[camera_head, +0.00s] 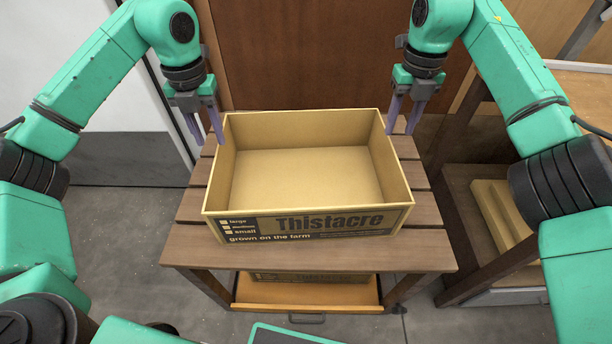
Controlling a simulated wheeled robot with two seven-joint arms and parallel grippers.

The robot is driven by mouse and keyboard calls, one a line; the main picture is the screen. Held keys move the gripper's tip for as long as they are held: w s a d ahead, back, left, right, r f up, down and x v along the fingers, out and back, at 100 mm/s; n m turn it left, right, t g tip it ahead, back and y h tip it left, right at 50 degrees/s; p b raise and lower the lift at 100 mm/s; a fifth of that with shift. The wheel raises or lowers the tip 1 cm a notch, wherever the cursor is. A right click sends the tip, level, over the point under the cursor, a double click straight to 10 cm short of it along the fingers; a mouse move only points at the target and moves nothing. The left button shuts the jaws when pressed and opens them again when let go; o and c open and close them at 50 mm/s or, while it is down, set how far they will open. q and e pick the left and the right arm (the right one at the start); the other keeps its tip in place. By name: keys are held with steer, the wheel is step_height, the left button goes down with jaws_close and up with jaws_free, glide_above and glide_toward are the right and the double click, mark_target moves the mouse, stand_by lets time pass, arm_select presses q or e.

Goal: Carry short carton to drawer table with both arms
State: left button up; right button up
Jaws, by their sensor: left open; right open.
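The short carton (312,222) is an open, empty cardboard box with "Thistacre" printed on its front wall. My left gripper (208,142) is open, fingers pointing down by the carton's back left corner. My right gripper (400,131) is open, fingers pointing down by the carton's back right corner. I cannot tell whether the fingers touch the walls. No gripper holds the carton.
Another printed carton (310,277) shows partly beneath the tabletop, above the drawer. A wooden rack (470,270) stands close on the right, with a tan board (492,210) on it. A brown panel (300,55) rises behind the table. Grey floor (120,230) is clear at the left.

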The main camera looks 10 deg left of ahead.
arm_select(q)
glide_above(230, 191)
steer(key=f, duration=1.2)
steer(key=shift+w+a+f, duration=0.25)
steer(key=shift+f, duration=0.15)
arm_select(e)
glide_above(380, 184)
steer(key=f, duration=1.2)
steer(key=shift+w+f, duration=0.35)
arm_select(q)
jaws_close()
arm_select(e)
jaws_close()
arm_select(q)
steer(key=shift+r, duration=0.15)
arm_select(e)
steer(key=shift+r, duration=0.15)
